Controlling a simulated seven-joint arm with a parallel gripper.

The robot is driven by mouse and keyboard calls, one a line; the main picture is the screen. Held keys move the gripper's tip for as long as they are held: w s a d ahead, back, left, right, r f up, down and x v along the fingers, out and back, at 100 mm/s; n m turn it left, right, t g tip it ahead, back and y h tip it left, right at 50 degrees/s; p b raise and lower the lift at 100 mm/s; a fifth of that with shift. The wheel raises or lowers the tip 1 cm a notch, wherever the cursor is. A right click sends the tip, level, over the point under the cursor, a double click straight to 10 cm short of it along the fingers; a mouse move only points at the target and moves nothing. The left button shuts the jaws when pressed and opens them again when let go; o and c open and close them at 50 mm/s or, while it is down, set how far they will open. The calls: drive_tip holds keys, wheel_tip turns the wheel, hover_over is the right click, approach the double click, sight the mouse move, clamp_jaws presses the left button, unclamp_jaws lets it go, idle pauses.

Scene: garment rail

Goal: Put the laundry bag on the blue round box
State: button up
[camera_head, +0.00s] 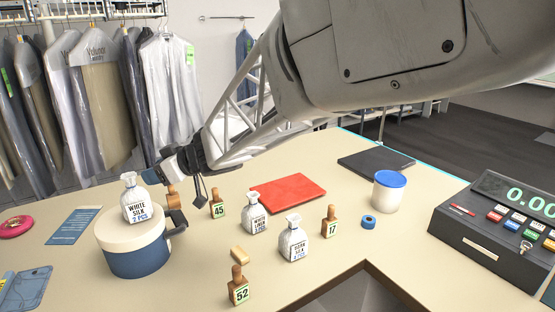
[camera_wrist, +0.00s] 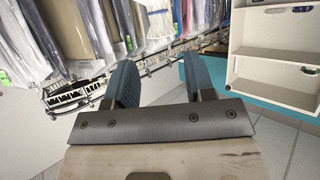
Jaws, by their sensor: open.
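A small white laundry bag (camera_head: 136,200) labelled "WHITE SILK 2 PCS" stands upright on the cream lid of the blue round box (camera_head: 137,260), at the left of the table. Two similar labelled bags stand on the table, one left of centre (camera_head: 254,214) and one nearer (camera_head: 293,240). My gripper (camera_head: 158,174) is just above and right of the white silk bag, apart from it. In the wrist view my gripper (camera_wrist: 160,65) shows both blue fingers spread with nothing between them.
Wooden numbered stamps 45 (camera_head: 217,206), 17 (camera_head: 329,224) and 52 (camera_head: 238,286) stand among the bags. A red folder (camera_head: 287,193), a blue-lidded white tub (camera_head: 389,192) and a cash register (camera_head: 495,230) are to the right. A table opening (camera_head: 365,290) lies in front.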

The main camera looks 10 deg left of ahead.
idle(0.4)
drive_tip(key=w+d+r+m+t+h, duration=0.2)
drive_tip(key=w+d+m+t, duration=0.15)
drive_tip(key=d, duration=0.55)
drive_tip(key=w+d+r+m+t+h, duration=0.1)
drive_tip(key=w+d+m+t+h, duration=0.2)
drive_tip(key=d, duration=0.6)
drive_tip(key=w+d+r+m+t+h, duration=0.1)
drive_tip(key=w+d+r+m+t, duration=0.2)
drive_tip(key=d, duration=0.7)
drive_tip(key=s+d+f+m+t+h, duration=0.1)
drive_tip(key=s+d+f+m+h, duration=0.15)
drive_tip(key=d, duration=0.65)
drive_tip(key=s+d+f+m+h, duration=0.15)
drive_tip(key=d+h, duration=0.25)
drive_tip(key=d, duration=0.5)
drive_tip(key=s+d+f+m+g, duration=0.2)
drive_tip(key=s+d+f+g, duration=0.2)
drive_tip(key=s+d, duration=0.3)
drive_tip(key=s+d+f+m+g, duration=0.2)
drive_tip(key=s+d+f+g, duration=0.2)
drive_tip(key=s, duration=1.4)
drive_tip(key=d+f+h, duration=0.1)
drive_tip(key=d, duration=0.2)
drive_tip(key=shift+s+d+m, duration=0.25)
drive_tip(key=shift+m, duration=0.1)
